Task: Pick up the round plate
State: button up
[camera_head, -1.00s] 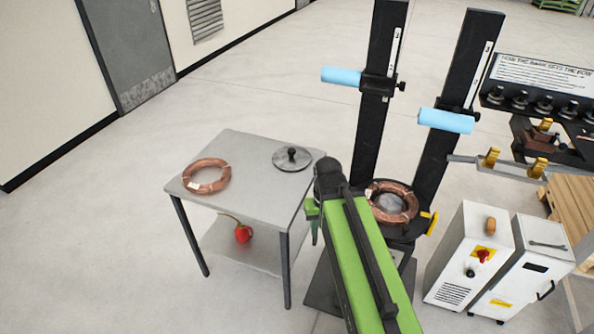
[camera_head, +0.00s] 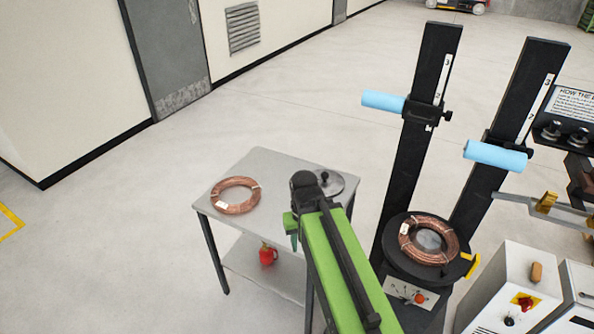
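The round plate (camera_head: 340,184) is a grey metal disc with a dark knob at its centre. It lies on the right part of the grey table (camera_head: 262,165). My arm's end covers its left side. My gripper (camera_head: 292,232) is at the end of my green arm, in front of the plate in the picture. Only one green finger shows clearly, so its opening cannot be judged. I cannot tell how far the gripper is above the table.
A copper coil (camera_head: 236,195) lies on the table's left part. A red object (camera_head: 268,254) is on the lower shelf. To the right, another copper coil (camera_head: 428,240) sits on a black stand with tall posts and blue rollers (camera_head: 496,156). The floor beyond the table is clear.

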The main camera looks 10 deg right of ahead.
aim_at(332, 183)
jog(key=u, duration=0.95)
jog(key=i, duration=1.75)
jog(key=u, duration=0.45)
